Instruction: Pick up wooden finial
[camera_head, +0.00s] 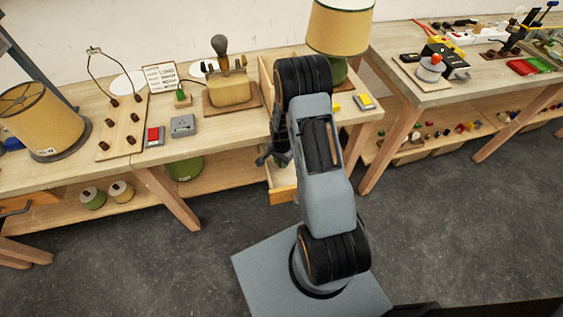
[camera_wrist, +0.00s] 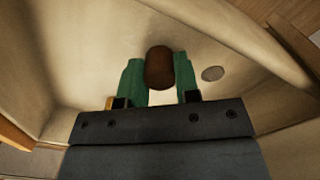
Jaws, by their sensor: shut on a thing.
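The wooden finial (camera_wrist: 159,68) is a dark brown, rounded barrel-shaped piece in the wrist view. It sits between the two green fingers of my gripper (camera_wrist: 159,79), which is shut on it. In the head view, my gripper (camera_head: 266,158) shows only in part beside my arm, above the open drawer (camera_head: 283,194). The finial cannot be made out there.
A flat grey round disc (camera_wrist: 212,73) lies right of the finial. The drawer's pale wall (camera_wrist: 262,48) curves close on the right. In the head view, the workbench (camera_head: 225,135) holds a lamp shade (camera_head: 42,120), a finial rack (camera_head: 123,130) and a green lamp (camera_head: 340,28).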

